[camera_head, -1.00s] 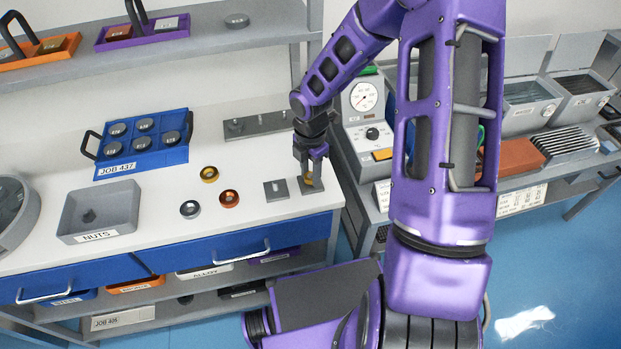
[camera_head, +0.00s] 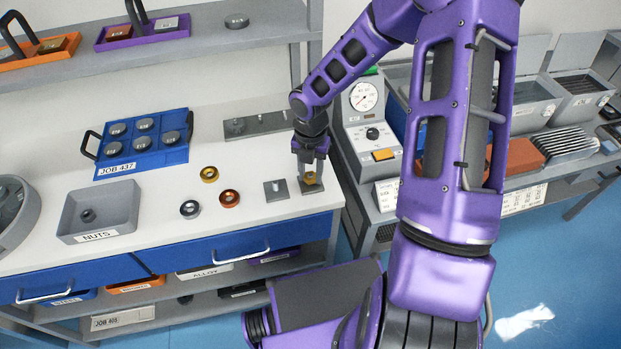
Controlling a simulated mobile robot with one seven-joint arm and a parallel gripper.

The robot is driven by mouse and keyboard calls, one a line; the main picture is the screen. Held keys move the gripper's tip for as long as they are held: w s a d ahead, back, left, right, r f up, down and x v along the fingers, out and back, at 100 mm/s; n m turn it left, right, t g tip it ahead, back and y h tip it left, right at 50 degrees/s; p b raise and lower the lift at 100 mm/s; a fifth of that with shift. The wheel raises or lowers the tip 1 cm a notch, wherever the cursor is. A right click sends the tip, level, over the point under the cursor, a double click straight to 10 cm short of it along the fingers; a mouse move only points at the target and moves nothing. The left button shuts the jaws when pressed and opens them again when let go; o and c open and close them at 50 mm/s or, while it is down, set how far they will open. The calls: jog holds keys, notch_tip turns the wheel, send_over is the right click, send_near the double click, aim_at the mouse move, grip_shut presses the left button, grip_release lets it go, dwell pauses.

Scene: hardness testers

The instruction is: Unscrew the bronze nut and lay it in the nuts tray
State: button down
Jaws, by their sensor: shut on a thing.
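My gripper (camera_head: 310,172) points down at the right end of the white bench and is shut on the bronze nut (camera_head: 312,179). The nut is a small golden-brown piece, partly covered by the fingers. It is over a small grey base plate (camera_head: 312,189). Whether it is still on a stud there is hidden. The nuts tray (camera_head: 118,212) is an open grey bin labelled NUTS at the left front of the bench. A small dark nut (camera_head: 88,215) lies in it.
Between tray and gripper lie a grey ring (camera_head: 190,208), a gold ring (camera_head: 209,174), a copper ring (camera_head: 229,198) and a grey plate with a stud (camera_head: 276,190). A blue JOB 437 carrier (camera_head: 143,165) stands behind. A tester (camera_head: 365,125) stands right of the gripper.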

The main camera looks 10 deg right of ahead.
aim_at(310, 175)
jog(key=shift+r, duration=0.15)
jog(key=shift+r, duration=1.6)
